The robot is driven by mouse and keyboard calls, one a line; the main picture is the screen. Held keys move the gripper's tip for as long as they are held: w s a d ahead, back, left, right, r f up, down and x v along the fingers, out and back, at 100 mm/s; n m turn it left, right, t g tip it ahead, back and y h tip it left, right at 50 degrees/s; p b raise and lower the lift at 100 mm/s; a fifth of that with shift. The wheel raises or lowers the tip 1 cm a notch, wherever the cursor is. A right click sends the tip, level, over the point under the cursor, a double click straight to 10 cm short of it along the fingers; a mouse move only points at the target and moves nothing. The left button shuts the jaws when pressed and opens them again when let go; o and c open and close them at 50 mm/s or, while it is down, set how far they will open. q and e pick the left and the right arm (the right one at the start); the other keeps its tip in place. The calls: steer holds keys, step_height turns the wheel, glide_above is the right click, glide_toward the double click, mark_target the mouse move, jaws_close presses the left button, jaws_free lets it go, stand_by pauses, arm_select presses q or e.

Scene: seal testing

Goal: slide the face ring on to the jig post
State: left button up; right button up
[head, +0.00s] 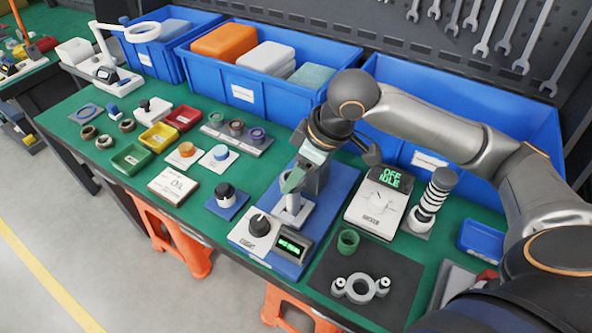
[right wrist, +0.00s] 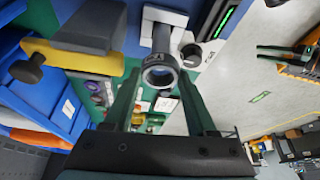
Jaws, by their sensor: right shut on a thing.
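My right gripper (head: 291,186) is over the blue-based test unit (head: 327,225), fingers pointing down at its pale upright post (head: 291,203), which I take for the jig post. In the right wrist view, a dark grey ring (right wrist: 160,76) with an open centre sits between the green fingertips (right wrist: 158,76); I take it for the face ring. The fingers are shut on it. The ring lines up with the post behind it, but I cannot tell whether it is around the post or just above it. In the head view the fingers hide the ring.
The unit has a black knob (head: 259,225) and a lit display (head: 291,246) in front. Blue bins (head: 240,93) line the back.

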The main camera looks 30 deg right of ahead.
steer(key=shift+f, duration=0.7)
stand_by(0.3)
steer(key=o, duration=1.5)
steer(key=shift+c, duration=0.2)
steer(key=shift+d+r, duration=0.1)
step_height(320, 180, up, 3)
steer(key=p, duration=0.4)
step_height(320, 180, up, 4)
steer(key=p, duration=0.5)
steer(key=shift+p, duration=0.35)
